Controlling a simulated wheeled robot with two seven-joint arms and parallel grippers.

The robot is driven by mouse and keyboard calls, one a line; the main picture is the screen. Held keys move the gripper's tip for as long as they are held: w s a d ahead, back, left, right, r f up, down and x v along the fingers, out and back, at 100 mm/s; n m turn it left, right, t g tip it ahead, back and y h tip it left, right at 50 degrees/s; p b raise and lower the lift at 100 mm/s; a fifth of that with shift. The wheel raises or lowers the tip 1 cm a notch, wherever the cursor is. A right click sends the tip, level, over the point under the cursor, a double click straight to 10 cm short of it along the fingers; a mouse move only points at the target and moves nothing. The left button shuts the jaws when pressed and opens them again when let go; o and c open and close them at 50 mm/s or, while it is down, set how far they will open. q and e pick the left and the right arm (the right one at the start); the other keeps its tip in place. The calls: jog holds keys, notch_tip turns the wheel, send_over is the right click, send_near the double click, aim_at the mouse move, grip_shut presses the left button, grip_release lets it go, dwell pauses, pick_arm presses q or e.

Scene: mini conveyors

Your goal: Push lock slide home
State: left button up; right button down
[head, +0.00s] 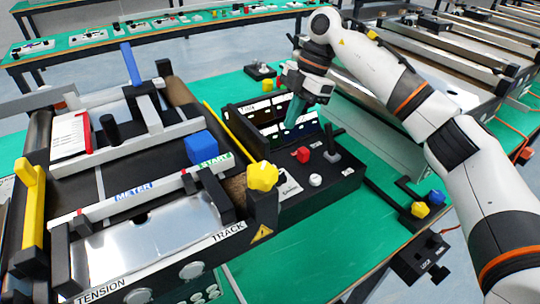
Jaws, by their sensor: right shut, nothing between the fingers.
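My right gripper (296,117) has teal fingers that point down, shut and empty, over the dark panel behind the black control box. A black unit marked "LOCK" (412,262) sits at the front right edge of the green bench, with small black parts on top. It looks like the lock slide's housing, but I cannot tell the slide's exact position. My right gripper is well away from it, up and to the left. My left gripper is not in view.
The control box (325,190) carries a red switch (302,154), a white knob (315,180) and a black lever (332,143). The mini conveyor (130,185) fills the left, with a yellow knob (262,176). Blue and yellow knobs (428,202) stand near the lock unit. Green bench surface (300,245) in front is clear.

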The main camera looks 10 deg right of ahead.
aim_at(303, 155)
jog(key=x, duration=0.3)
jog(key=d+x, duration=0.1)
jog(key=x, duration=0.4)
jog(key=shift+s+d+f, duration=0.15)
jog(key=shift+s+f, duration=0.1)
jog(key=shift+f, duration=0.3)
jog(key=shift+w+d+f+p, duration=0.1)
jog(key=shift+f+p, duration=0.2)
jog(key=shift+f, duration=0.05)
jog(key=shift+w+d, duration=0.3)
jog(key=shift+d, duration=0.55)
jog(key=shift+w+d, duration=0.3)
jog(key=shift+d, duration=0.55)
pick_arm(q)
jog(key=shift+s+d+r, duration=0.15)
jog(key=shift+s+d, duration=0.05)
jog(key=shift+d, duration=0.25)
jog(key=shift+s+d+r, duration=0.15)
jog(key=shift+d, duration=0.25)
